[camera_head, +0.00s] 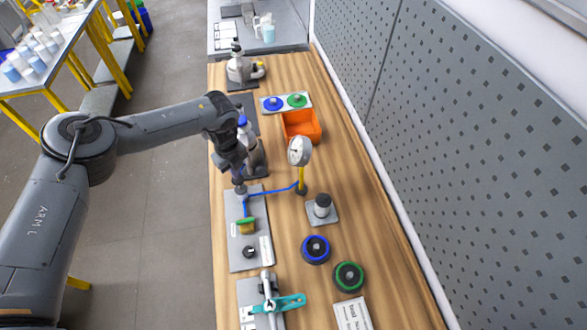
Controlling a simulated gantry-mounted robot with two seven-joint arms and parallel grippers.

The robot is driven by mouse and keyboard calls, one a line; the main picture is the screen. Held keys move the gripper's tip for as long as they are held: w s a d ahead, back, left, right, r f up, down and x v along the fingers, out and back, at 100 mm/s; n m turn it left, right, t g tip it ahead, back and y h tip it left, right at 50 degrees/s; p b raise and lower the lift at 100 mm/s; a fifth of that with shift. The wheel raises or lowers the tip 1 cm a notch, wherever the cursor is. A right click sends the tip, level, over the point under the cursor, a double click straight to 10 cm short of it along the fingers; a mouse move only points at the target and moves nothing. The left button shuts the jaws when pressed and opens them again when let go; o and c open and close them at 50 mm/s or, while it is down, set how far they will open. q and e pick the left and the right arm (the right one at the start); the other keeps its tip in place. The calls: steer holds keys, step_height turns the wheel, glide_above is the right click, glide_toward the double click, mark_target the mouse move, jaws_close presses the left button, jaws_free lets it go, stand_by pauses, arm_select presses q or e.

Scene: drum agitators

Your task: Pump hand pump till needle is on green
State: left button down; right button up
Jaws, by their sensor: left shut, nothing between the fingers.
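The hand pump (247,226) stands on a grey plate on the wooden bench, in the middle of the view. A blue hose (272,192) runs from it to a yellow post. A round white gauge (299,151) sits on top of the post. Its needle and any green zone are too small to read. My left gripper (240,187) is shut and empty, pointing down at the top of the pump. It hides the pump's upper part, and I cannot tell whether they touch. My right gripper is not in view.
An orange bin (301,126) stands behind the gauge. A grey block with a dark cylinder (322,209), a blue ring (316,249) and a green ring (348,276) lie to the right. A teal-handled clamp (278,303) is in front. A perforated wall panel (480,130) bounds the right.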

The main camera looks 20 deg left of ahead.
mark_target(238, 181)
arm_select(q)
steer(key=shift+f, duration=0.1)
steer(key=shift+f+b, duration=1.7)
steer(key=shift+f, duration=1.1)
steer(key=shift+r+p, duration=2.6)
steer(key=shift+r, duration=0.3)
